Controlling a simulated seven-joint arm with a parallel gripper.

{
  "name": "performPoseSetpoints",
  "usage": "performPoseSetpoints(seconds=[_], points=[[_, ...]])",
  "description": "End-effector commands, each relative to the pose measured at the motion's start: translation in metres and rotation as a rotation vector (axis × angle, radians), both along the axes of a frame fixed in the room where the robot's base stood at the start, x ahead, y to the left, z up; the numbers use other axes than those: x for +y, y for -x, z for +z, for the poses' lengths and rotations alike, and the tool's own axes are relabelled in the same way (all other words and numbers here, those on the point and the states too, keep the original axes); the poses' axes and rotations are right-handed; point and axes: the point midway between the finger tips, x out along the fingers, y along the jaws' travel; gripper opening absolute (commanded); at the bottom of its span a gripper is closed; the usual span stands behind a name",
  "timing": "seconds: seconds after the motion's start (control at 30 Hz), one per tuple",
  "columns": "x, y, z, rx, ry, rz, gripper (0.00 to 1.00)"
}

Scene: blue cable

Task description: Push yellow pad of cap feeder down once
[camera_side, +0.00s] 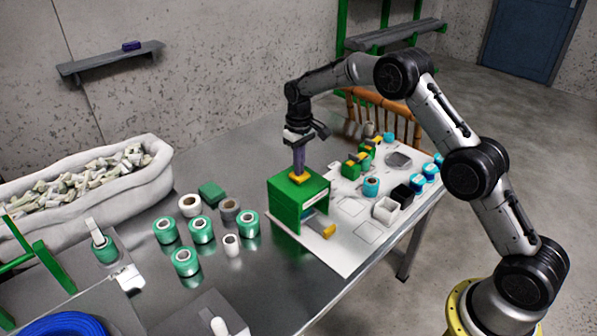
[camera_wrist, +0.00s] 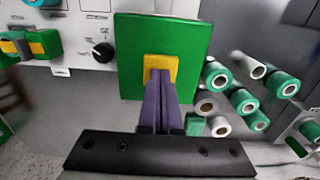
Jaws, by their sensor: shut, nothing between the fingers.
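The cap feeder is a green box (camera_side: 287,204) standing on the table, with an open front. Its yellow pad (camera_side: 294,178) is on the top face; in the wrist view the pad (camera_wrist: 173,61) sits near the middle of the green top (camera_wrist: 190,40). My gripper (camera_side: 299,174) points down over the pad, its purple fingers shut and empty. In the wrist view the fingertips (camera_wrist: 160,75) overlap the pad. The tips are at or just above the pad; I cannot tell if they touch. The fingers hide part of the pad.
Several green and white spools (camera_side: 201,229) stand left of the feeder. A yellow-ended piece (camera_side: 328,231) lies at its open front. A padded bin (camera_side: 85,210) is far left.

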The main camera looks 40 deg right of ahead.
Motion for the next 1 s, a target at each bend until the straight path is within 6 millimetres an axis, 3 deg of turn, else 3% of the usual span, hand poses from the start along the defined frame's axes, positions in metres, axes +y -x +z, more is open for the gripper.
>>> performPoseSetpoints(seconds=[0.7,1.0], points=[[0.0,0.0,0.053,-0.001,0.0,0.0,0.0],[0.0,0.0,0.064,0.0,0.0,0.0,0.0]])
